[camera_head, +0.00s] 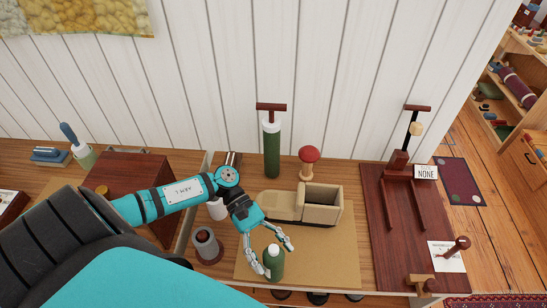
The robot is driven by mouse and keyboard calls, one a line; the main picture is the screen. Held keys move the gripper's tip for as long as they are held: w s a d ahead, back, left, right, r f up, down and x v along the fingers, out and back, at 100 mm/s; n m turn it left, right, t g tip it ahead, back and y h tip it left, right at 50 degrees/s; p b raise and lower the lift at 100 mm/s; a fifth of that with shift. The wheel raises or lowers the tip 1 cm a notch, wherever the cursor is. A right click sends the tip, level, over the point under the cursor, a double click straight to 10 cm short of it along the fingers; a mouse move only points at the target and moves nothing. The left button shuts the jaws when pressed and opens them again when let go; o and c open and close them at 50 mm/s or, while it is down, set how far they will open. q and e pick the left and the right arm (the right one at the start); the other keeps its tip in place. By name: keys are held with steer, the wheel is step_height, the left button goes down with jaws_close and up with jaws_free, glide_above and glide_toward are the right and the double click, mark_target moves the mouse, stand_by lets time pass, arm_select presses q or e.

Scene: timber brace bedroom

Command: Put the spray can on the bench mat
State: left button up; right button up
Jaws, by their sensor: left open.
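A small green can with a pale top (274,266), which looks like the spray can, stands upright on the tan bench mat (318,262) near its front edge. My left gripper (275,256) reaches over the mat from the left. Its fingers are spread open, one at the left of the can and one at its right and behind. I cannot tell whether a finger touches the can. My right gripper is not in view.
A dark red board (385,235) with a wooden stand lies at the right.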

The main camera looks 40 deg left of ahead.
arm_select(q)
steer(key=b+v, duration=0.4)
steer(key=v, duration=0.7)
steer(key=shift+a, duration=0.1)
